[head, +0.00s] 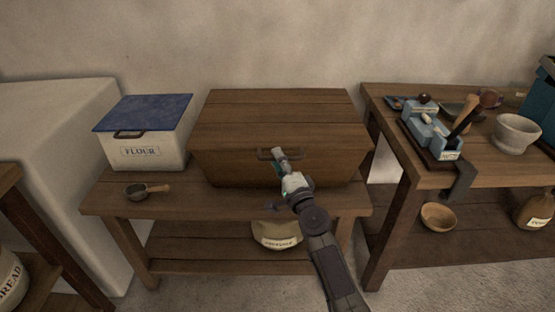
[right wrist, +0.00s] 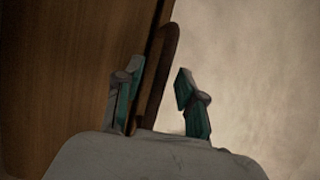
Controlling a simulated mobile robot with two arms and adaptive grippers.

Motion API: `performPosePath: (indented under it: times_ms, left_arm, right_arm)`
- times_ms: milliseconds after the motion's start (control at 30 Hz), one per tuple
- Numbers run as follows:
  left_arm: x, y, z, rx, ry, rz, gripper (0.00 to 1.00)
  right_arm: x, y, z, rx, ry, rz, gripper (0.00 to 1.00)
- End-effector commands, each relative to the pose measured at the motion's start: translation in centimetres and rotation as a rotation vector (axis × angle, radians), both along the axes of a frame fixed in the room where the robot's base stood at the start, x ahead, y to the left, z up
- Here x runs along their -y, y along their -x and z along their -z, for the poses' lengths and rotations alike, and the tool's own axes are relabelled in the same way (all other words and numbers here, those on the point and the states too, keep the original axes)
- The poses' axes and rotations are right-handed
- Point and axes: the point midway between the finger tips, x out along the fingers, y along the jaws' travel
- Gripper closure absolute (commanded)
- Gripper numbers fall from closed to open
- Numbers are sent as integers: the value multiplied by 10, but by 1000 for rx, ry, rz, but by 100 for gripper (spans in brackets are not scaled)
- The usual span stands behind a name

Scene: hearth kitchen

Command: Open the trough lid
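The trough is a wide brown wooden chest (head: 230,168) on a low wooden table in the head view. Its flat plank lid (head: 280,103) is closed. A dark handle (head: 264,154) sits at the middle of the front, below the lid's front edge. My right gripper (head: 279,155) is at the right end of this handle. In the right wrist view, the handle (right wrist: 162,75) rises between the two fingers of the right gripper (right wrist: 160,97). The fingers are apart, with a clear gap between the handle and the right finger. My left gripper is not in view.
A flour bin (head: 150,150) with a blue lid stands left of the trough, with a metal scoop (head: 138,190) in front. A labelled sack (head: 277,235) is below.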

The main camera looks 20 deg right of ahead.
Motion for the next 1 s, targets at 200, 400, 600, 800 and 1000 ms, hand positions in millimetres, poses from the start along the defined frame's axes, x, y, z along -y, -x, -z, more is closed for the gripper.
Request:
performPosePath:
  times_ms: [200,400,600,800,1000]
  left_arm:
    - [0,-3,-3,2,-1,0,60]
    - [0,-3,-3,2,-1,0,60]
    - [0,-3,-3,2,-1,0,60]
    - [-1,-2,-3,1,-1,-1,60]
    - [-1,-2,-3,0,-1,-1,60]
  right_arm:
    - [-1,-10,-2,0,-1,0,61]
    - [-1,-10,-2,0,0,0,61]
    - [-1,-9,-2,0,0,0,92]
    - [-1,-9,-1,-1,0,0,100]
    - [-1,-9,-1,-1,0,0,100]
